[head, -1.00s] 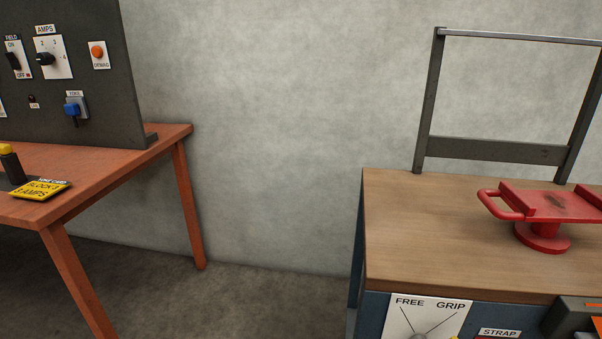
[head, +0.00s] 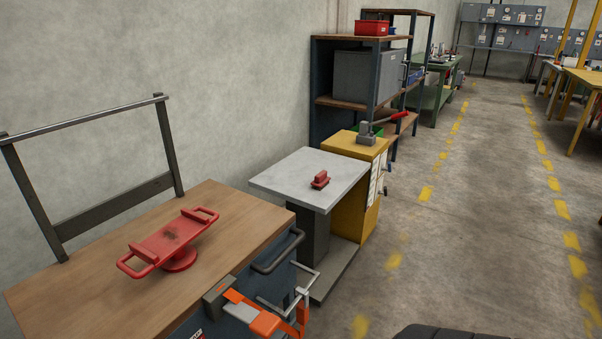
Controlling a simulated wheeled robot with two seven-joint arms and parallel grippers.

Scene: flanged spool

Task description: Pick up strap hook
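An orange strap-like piece (head: 264,323) is at the front right edge of the wooden-topped bench (head: 110,285), low in the head view. A grey block (head: 219,291) sits beside it at the bench edge. A thin pale metal bar (head: 308,280) bends around close to the orange piece. I cannot tell which of these parts is the strap hook. The lower end of the orange piece is cut off by the picture edge. Neither of my grippers is in view.
A red two-handled cradle (head: 170,240) stands on the bench, with a metal frame (head: 115,205) behind. The floor aisle (head: 480,230) at right is clear.

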